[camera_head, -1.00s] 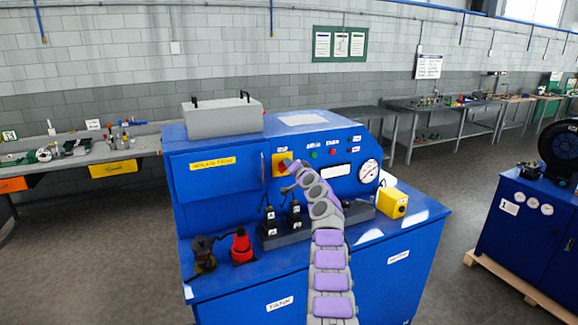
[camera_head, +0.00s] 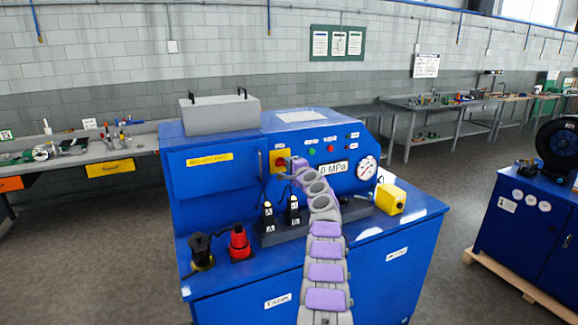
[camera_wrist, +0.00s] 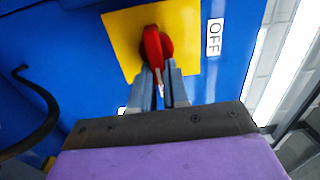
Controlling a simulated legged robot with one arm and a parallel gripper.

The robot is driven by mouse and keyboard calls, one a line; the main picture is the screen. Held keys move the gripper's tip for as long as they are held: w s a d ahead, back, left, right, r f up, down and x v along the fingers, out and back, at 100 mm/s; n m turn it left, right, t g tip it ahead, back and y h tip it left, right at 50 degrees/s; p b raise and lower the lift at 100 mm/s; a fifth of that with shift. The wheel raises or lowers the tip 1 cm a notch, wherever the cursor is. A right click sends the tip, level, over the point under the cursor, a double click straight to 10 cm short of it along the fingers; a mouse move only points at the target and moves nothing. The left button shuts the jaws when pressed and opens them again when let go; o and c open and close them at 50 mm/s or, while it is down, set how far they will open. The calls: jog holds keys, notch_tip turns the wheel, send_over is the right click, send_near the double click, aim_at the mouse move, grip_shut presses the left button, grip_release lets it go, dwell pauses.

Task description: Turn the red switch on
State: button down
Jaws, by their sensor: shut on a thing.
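The red switch (camera_wrist: 153,50) sits on a yellow plate (camera_wrist: 120,28) on the front of the blue machine. A label reading OFF (camera_wrist: 214,37) is beside the plate in the wrist view. My gripper (camera_wrist: 160,75) is shut on the red switch, with its two fingers on either side of the knob's lower part. In the head view the yellow plate (camera_head: 274,168) shows at the end of my arm, and my gripper (camera_head: 290,163) is at the plate. The display (camera_head: 333,168) on the panel reads 0 MPa.
A gauge (camera_head: 367,168), small buttons, two black levers (camera_head: 292,208), a red fitting (camera_head: 239,243), a dark fitting (camera_head: 202,250) and a yellow box (camera_head: 390,199) are around the panel and shelf. A black cable (camera_wrist: 42,95) hangs left in the wrist view.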

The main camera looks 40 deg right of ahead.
jog(key=shift+f, duration=0.3)
jog(key=c, duration=1.2)
grip_release()
jog(key=shift+d, duration=0.1)
jog(key=shift+c, duration=0.2)
jog(key=shift+o, duration=0.6)
jog(key=shift+w+d+r, duration=0.1)
jog(key=shift+d, duration=0.05)
jog(key=shift+b, duration=0.6)
